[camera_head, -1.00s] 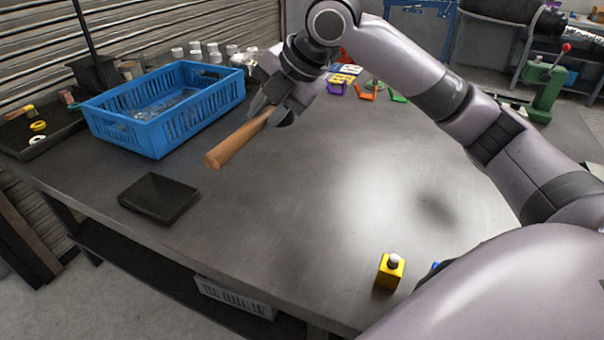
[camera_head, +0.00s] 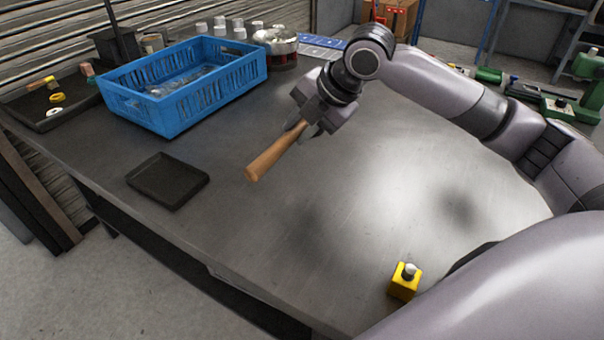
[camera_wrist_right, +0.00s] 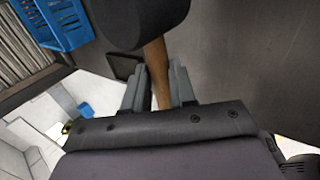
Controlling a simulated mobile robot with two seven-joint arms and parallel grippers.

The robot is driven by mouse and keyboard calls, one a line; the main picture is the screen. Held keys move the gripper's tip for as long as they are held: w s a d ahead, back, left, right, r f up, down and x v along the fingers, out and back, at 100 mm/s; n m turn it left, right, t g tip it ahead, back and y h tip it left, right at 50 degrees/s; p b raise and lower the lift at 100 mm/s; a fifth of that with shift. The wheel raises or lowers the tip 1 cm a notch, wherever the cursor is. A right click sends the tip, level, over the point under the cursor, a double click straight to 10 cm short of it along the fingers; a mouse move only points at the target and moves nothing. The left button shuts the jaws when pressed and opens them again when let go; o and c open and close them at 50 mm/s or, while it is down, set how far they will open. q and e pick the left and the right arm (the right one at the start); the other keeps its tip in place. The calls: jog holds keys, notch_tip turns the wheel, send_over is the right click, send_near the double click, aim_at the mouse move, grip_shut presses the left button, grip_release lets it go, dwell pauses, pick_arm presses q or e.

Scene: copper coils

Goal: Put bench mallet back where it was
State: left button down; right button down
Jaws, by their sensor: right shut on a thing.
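The bench mallet has a light wooden handle (camera_head: 273,162) and a dark head (camera_wrist_right: 140,20). My right gripper (camera_head: 305,130) is shut on the handle and holds the mallet above the table in the middle of the head view. The handle's free end points down and to the left there, and the head is hidden. In the right wrist view the handle runs between the two fingers (camera_wrist_right: 160,88), with the dark head at the top. My left gripper is not in view.
A blue crate (camera_head: 183,113) stands at the table's back left, beside a dark tray of small parts (camera_head: 35,118). A small empty black tray (camera_head: 168,182) lies in front. A yellow block (camera_head: 404,284) stands near the front edge. The table's middle (camera_head: 330,220) is clear.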

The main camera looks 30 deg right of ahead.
notch_tip(320, 180, down, 7)
jog(key=shift+r+b, duration=0.15)
jog(key=shift+b, duration=0.2)
notch_tip(320, 180, down, 4)
jog(key=shift+f+b, duration=0.15)
jog(key=shift+b, duration=0.15)
jog(key=c, duration=0.9)
grip_release()
jog(key=shift+f, duration=0.1)
jog(key=shift+s+r, duration=0.1)
jog(key=shift+r, duration=0.15)
jog(key=p+v, duration=0.1)
jog(key=v, duration=1)
jog(key=shift+s+d+r, duration=0.1)
jog(key=shift+s+r, duration=0.05)
jog(key=shift+r, duration=0.1)
